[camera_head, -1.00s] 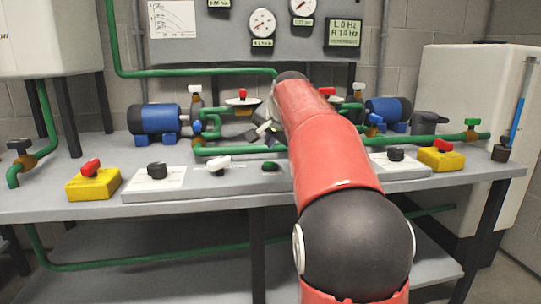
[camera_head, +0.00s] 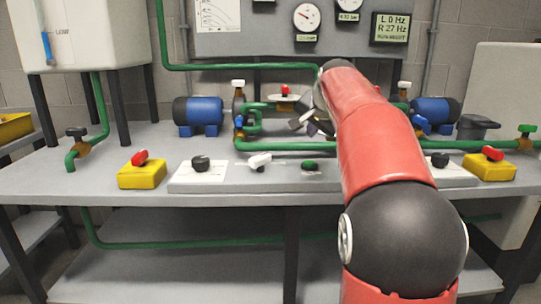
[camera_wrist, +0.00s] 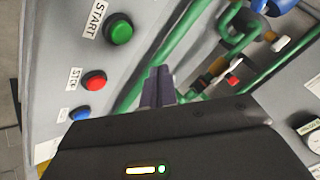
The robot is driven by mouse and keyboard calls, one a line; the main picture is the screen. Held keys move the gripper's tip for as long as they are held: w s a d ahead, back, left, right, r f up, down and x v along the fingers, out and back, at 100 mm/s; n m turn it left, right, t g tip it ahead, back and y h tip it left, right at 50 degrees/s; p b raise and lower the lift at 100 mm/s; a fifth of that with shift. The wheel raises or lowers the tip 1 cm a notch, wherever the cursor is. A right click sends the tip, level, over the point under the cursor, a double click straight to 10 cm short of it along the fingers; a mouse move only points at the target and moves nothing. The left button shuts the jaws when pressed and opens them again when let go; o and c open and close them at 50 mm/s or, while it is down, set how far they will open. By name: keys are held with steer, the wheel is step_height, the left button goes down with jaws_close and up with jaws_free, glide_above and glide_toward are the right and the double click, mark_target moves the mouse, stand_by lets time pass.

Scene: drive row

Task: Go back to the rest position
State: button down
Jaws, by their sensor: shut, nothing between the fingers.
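My gripper (camera_head: 314,127) is at the end of my red arm, above the bench among the green pipes, partly hidden by the arm. In the wrist view its dark fingers (camera_wrist: 158,86) are together, with nothing between them. They are in the air, apart from a panel with a green START button (camera_wrist: 118,30), a red STOP button (camera_wrist: 94,80) and a blue button (camera_wrist: 80,113).
Blue pumps (camera_head: 203,115) and green pipes stand on the grey bench (camera_head: 60,180). A front panel (camera_head: 225,177) carries several knobs. Yellow boxes with red handles (camera_head: 142,174) flank it. A white tank (camera_head: 95,40) stands left. The display (camera_head: 391,27) reads L 0 Hz, R 27 Hz.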

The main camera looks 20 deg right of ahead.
steer(key=shift+a, duration=0.1)
steer(key=s+a+f+n+g+y+p, duration=0.1)
steer(key=s+a+f+n, duration=0.3)
steer(key=s, duration=0.4)
steer(key=s+a+f+n+g, duration=0.1)
steer(key=s+a+f, duration=0.2)
steer(key=s+a, duration=0.4)
steer(key=s+a+f+n+y+p, duration=0.1)
steer(key=s+a+f+n, duration=0.25)
steer(key=s, duration=0.65)
steer(key=s+a+f+n+g, duration=0.1)
steer(key=s+a+f+n, duration=0.1)
steer(key=s+f, duration=0.6)
steer(key=shift+s+a+f, duration=0.35)
steer(key=shift+s+a, duration=0.2)
steer(key=shift+s, duration=0.05)
